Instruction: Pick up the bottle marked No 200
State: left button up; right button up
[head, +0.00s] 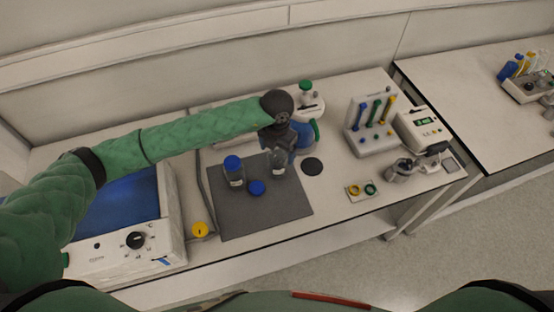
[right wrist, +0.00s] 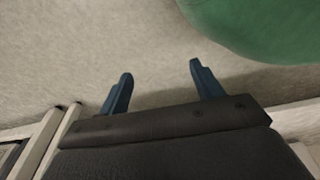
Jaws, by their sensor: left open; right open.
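A clear bottle with a blue cap (head: 234,171) stands upright on the dark grey mat (head: 240,221). A second clear bottle (head: 279,169) stands to its right on the mat, its top hidden by my left gripper. Both seem to bear labels, too small to read, so I cannot tell which is No 200. My left gripper (head: 279,150) points down over the second bottle, open; whether its fingers surround the neck is unclear. My right gripper (right wrist: 160,68) is open and empty in the right wrist view, over bare floor.
A blue and white device (head: 308,130) stands close behind my left gripper. A tube rack (head: 372,128) and a white instrument (head: 421,130) are at right, a blue-topped device (head: 135,235) at left.

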pick_arm(q)
notch_tip(320, 180, down, 2)
jog(key=shift+s+p, duration=0.1)
jog(key=shift+p, duration=0.45)
jog(key=shift+f, duration=0.35)
pick_arm(e)
jog(key=s, duration=0.4)
jog(key=shift+d+f, duration=0.4)
pick_arm(q)
jog(key=c, duration=1.2)
jog(key=shift+r, duration=0.1)
